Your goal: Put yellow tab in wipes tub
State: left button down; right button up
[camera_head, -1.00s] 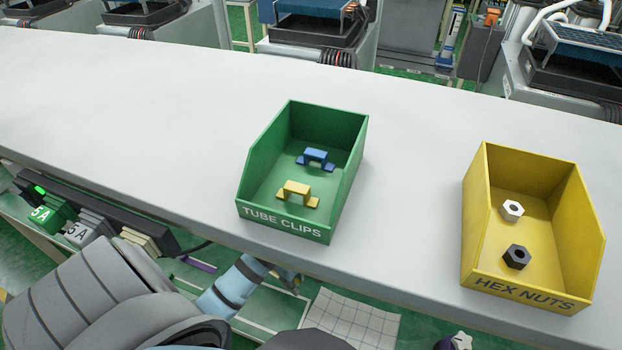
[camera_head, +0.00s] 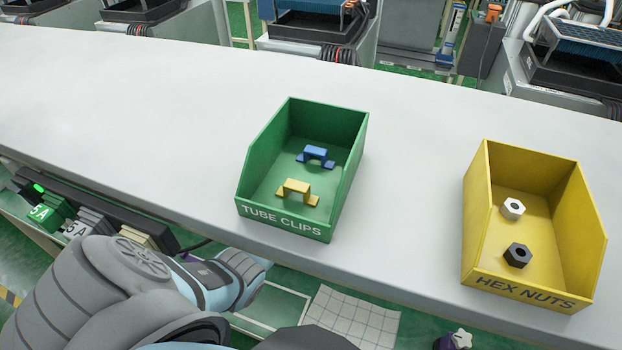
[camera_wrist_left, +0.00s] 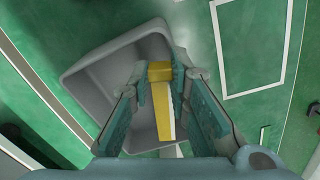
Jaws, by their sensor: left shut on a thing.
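In the left wrist view, my left gripper (camera_wrist_left: 161,85) is shut on a long yellow tab (camera_wrist_left: 161,110), with its two teal pads on either side of it. An open grey tub (camera_wrist_left: 95,70) lies beyond and below the tab, over a green floor. Its rim shows behind the fingers, and the tab overlaps its opening in the picture. I cannot tell how high the tab is above it, and no label shows on it. In the head view my left arm reaches down past the near edge of the table, and the tab and tub cannot be made out there. My right gripper is not in view.
A green TUBE CLIPS bin (camera_head: 263,165) with a blue clip (camera_head: 316,156) and a yellow clip (camera_head: 296,191) stands on the white table (camera_head: 150,130). A yellow HEX NUTS bin (camera_head: 568,200) with two nuts stands to the right. The table between them is clear.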

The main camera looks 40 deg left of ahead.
pick_arm(q)
jog(key=shift+f, duration=0.35)
jog(key=c, duration=1.5)
grip_release()
notch_tip(320, 180, up, 9)
jog(key=shift+f, duration=0.1)
